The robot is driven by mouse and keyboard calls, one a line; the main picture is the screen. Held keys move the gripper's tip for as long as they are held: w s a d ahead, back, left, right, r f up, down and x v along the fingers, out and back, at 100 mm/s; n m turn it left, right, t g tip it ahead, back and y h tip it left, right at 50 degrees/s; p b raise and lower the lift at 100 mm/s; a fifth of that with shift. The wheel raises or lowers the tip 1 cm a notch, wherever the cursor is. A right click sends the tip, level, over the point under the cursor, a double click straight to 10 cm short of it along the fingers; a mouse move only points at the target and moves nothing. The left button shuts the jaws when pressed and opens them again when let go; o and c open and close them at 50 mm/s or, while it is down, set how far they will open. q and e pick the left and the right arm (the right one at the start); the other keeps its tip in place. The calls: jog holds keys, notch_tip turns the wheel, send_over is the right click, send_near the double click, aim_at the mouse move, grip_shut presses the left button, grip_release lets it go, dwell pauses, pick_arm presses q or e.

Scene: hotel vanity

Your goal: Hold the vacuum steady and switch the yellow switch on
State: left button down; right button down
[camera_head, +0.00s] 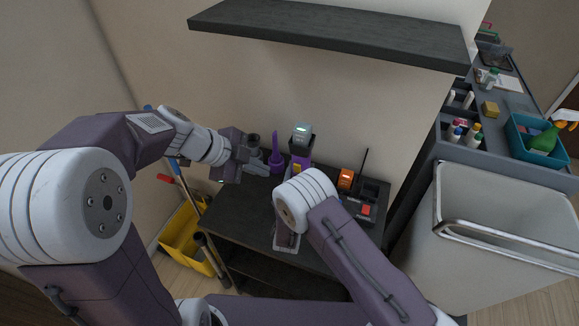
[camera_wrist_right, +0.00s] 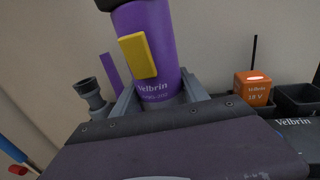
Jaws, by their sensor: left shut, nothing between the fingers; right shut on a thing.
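The purple vacuum (camera_head: 301,157) stands upright on the dark cart, with a grey top that has a small green light. In the right wrist view its purple body (camera_wrist_right: 165,45) fills the upper middle, and its top is cut off. The yellow switch (camera_wrist_right: 138,56) is on its front; it also shows in the head view (camera_head: 297,168). My right gripper (camera_wrist_right: 160,98) is shut on the vacuum's lower body, one grey finger on each side. In the head view my right wrist hides it. My left gripper (camera_head: 264,168) is shut and empty, left of the vacuum and apart from it.
A purple attachment (camera_head: 277,155) and a dark grey nozzle (camera_wrist_right: 90,92) stand left of the vacuum. An orange battery (camera_wrist_right: 253,88) and black holders are to the right. A dark shelf (camera_head: 335,34) hangs above. A yellow bucket (camera_head: 186,240) stands at lower left, a large bin (camera_head: 500,215) right.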

aim_at(300, 169)
pick_arm(q)
jog(key=w+d+f, duration=0.6)
jog(key=w+f, duration=0.1)
jog(key=shift+w+d, duration=0.2)
jog(key=shift+d, duration=0.05)
dwell(0.5)
jog(key=shift+w+d+r+g, duration=0.15)
jog(key=shift+w+d+g, duration=0.15)
jog(key=shift+g, duration=0.2)
jog(key=shift+r, duration=0.15)
